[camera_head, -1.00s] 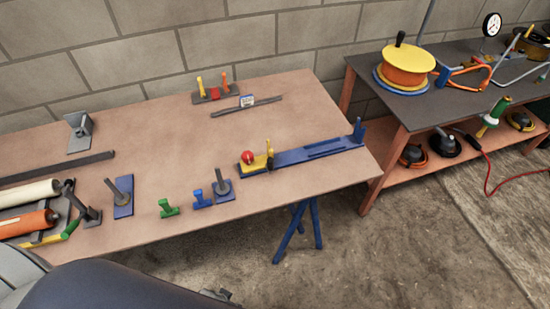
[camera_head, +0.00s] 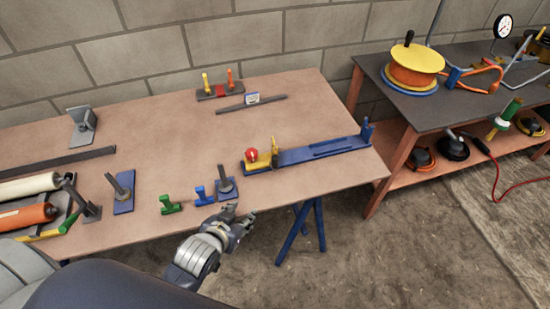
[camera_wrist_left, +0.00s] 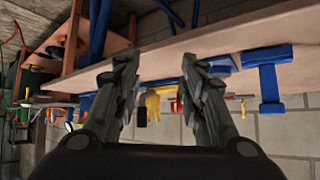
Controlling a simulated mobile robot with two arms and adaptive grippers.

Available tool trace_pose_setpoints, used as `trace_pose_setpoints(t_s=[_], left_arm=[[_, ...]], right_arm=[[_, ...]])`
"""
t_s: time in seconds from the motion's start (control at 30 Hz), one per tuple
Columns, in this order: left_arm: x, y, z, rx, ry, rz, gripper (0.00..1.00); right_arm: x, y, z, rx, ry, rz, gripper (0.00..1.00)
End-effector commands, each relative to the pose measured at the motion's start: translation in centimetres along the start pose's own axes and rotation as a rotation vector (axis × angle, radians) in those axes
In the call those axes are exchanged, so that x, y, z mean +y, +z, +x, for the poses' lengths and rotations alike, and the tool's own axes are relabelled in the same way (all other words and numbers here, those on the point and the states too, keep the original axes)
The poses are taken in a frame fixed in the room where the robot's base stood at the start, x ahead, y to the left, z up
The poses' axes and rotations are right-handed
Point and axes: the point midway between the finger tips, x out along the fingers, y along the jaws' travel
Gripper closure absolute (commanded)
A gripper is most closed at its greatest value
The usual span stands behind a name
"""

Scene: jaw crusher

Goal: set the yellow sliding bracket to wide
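The yellow sliding bracket (camera_head: 262,163) with a red ball knob (camera_head: 251,155) sits at the left end of a long blue slotted rail (camera_head: 325,148), near the table's front edge. A blue upright stop stands at the rail's right end. My left gripper (camera_head: 241,218) is at the front edge of the table, below and left of the bracket, apart from it. In the left wrist view my left gripper (camera_wrist_left: 156,72) has its fingers spread with nothing between them touching; the yellow bracket (camera_wrist_left: 155,98) shows beyond, in the gap. My right gripper is not in view.
A green block (camera_head: 170,205), a blue block (camera_head: 202,196) and a blue-based post (camera_head: 226,188) stand left of the bracket near the front edge. A grey bar (camera_head: 250,104) lies behind. The table (camera_head: 160,120) is clear between them. A second bench stands right.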

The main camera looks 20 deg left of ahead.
Motion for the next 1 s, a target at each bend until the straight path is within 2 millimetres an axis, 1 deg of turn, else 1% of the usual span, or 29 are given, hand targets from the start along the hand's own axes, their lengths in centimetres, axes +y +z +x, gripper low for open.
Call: trace_pose_setpoints(t_s=[0.1,0.23,0.3,0.4,0.5,0.67,0.77,0.87,1.0], left_arm=[[-0.2,-2.3,1.4,0.141,0.002,-0.008,0.62],[-0.2,-5.0,2.6,0.331,0.023,-0.013,0.62],[0.0,-6.2,2.9,0.429,0.043,-0.014,0.62],[0.5,-7.5,2.9,0.548,0.077,-0.012,0.62],[0.9,-8.3,2.7,0.637,0.108,-0.01,0.62],[1.3,-8.8,2.3,0.707,0.137,-0.008,0.62],[1.4,-9.3,2.6,0.719,0.141,-0.008,0.62],[1.6,-10.2,3.4,0.72,0.141,-0.009,0.62],[1.9,-11.9,5.3,0.72,0.141,-0.009,0.62]], right_arm=[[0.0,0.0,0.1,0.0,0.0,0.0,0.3],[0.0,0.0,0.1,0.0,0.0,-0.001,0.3],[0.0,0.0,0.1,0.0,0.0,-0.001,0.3],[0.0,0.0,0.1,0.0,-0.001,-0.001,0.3],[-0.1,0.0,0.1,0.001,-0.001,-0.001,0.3],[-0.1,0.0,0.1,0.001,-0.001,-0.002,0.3],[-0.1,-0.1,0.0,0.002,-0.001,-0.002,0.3],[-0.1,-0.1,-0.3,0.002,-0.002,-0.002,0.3],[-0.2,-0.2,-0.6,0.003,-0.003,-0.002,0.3]])
